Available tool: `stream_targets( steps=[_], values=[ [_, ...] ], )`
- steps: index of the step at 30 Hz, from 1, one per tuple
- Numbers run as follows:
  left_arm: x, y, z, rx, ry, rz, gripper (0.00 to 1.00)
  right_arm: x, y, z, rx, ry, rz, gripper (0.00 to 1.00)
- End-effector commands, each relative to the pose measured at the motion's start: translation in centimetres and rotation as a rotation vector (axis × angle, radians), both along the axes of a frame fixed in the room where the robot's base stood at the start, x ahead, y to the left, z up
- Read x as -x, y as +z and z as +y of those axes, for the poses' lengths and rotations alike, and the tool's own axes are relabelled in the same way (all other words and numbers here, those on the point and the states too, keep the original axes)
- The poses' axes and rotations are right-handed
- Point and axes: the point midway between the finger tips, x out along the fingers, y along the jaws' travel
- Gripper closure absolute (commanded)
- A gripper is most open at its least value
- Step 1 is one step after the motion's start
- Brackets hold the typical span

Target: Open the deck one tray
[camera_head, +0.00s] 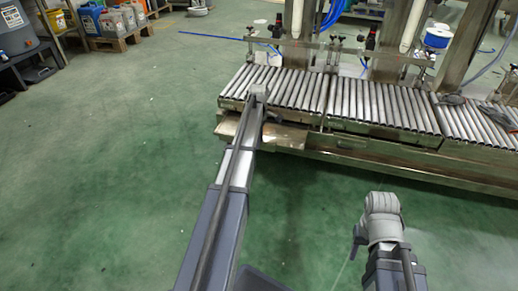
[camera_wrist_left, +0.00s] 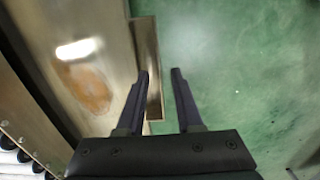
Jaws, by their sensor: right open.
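A flat tan metal tray (camera_head: 285,137) juts out from under the left end of the roller conveyor. In the left wrist view, a metal panel (camera_wrist_left: 100,20) with a rust-brown patch fills the left side, and a narrow raised lip (camera_wrist_left: 150,45) runs along its edge. My left gripper (camera_wrist_left: 160,74) is open, with one finger over the lip and the other over the green floor. I cannot tell whether either finger touches the lip. In the head view my left arm reaches to the tray and mostly hides the gripper. My right gripper (camera_head: 357,238) is open, small and partly hidden beside its wrist, away from the conveyor.
The roller conveyor (camera_head: 375,104) runs across the back right, with posts and fittings above it. The green floor (camera_head: 110,180) is clear at the left and in front. Containers on a pallet (camera_head: 112,40) and a dark bin (camera_head: 22,50) stand at the far left.

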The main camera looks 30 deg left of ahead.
Motion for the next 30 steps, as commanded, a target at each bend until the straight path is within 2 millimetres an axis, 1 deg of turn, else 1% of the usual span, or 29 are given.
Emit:
stream_targets(
  steps=[1,3,12,21,30],
  values=[
    [0.00,-0.83,-0.01,0.000,0.000,0.000,0.65,0.00,-0.82,0.00,0.000,0.000,0.000,0.50],
    [0.00,-1.05,-0.01,0.000,0.000,0.000,0.65,-0.01,-1.05,0.00,0.000,0.000,0.000,0.50],
    [0.00,-0.95,0.00,0.000,0.000,0.000,0.66,0.00,-0.96,0.01,0.000,0.000,0.000,0.50],
    [0.00,-0.96,0.00,0.000,0.000,0.000,1.00,0.00,-0.96,0.01,0.000,0.000,0.000,0.50],
    [0.00,-0.96,0.00,0.000,0.000,0.000,1.00,0.00,-0.97,0.00,0.000,0.000,0.000,0.50]
  ],
)
